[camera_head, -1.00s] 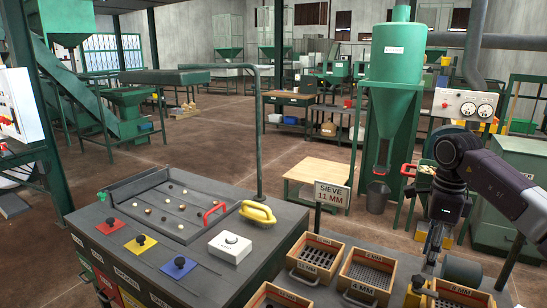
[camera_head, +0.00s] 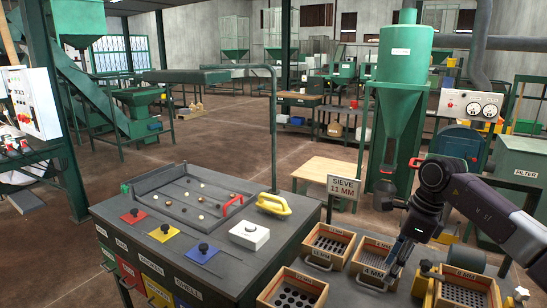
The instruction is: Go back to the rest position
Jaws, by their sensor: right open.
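My right arm comes in from the right edge. My left gripper is not in view.
A grey sorting bench (camera_head: 215,262) with a yellow-handled brush (camera_head: 274,205) and a white box (camera_head: 249,235) stands left of the trays. A sieve sign (camera_head: 344,188) rises behind them. A green hopper (camera_head: 402,85) stands farther back. Open brown floor (camera_head: 245,135) lies beyond.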

